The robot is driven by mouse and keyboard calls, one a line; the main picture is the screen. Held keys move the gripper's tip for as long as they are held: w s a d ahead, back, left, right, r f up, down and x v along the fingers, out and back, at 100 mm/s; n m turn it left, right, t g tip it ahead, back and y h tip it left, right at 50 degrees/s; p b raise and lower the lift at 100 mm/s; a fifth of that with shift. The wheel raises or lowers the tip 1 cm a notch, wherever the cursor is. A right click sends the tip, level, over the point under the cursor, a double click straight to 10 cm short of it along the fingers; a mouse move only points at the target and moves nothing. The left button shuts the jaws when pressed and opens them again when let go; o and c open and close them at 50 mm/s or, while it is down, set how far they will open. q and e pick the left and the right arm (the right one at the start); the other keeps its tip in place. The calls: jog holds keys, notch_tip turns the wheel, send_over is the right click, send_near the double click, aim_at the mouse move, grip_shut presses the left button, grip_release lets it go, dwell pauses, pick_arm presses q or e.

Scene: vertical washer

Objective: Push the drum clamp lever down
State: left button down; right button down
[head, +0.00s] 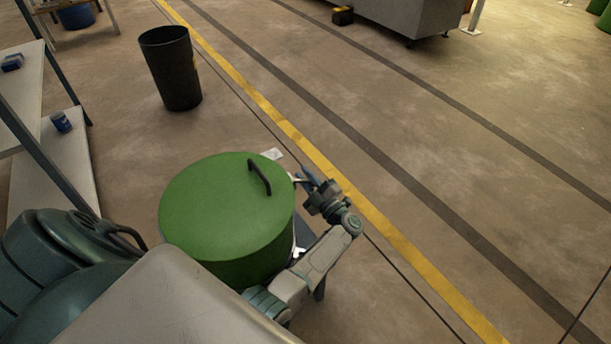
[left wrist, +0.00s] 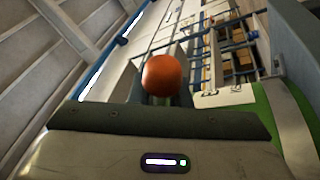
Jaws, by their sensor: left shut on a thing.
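The green drum (head: 215,210) stands upright with a dark handle on its lid. My left gripper (head: 306,178) is at the drum's right side, just below the lid rim, at the end of my arm. A round orange-red knob (left wrist: 161,76) sits in front of the gripper's palm in the left wrist view, and the gripper is shut on it; I take it to be the end of the clamp lever. The rest of the lever is hidden in the head view. A green curved edge (left wrist: 287,125) shows at the right of the wrist view. My right gripper is not in view.
A black bin (head: 172,70) stands on the floor behind the drum. A grey machine (head: 405,18) is at the far back.

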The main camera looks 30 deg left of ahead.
pick_arm(q)
jog(key=shift+f, duration=0.1)
jog(key=c, duration=1.5)
grip_release()
jog(key=shift+f, duration=0.1)
jog(key=shift+c, duration=0.2)
jog(key=shift+o, duration=0.8)
jog(key=shift+w, duration=0.1)
jog(key=shift+d, duration=0.1)
jog(key=v, duration=1)
jog(key=shift+d, duration=0.35)
jog(key=shift+f, duration=0.15)
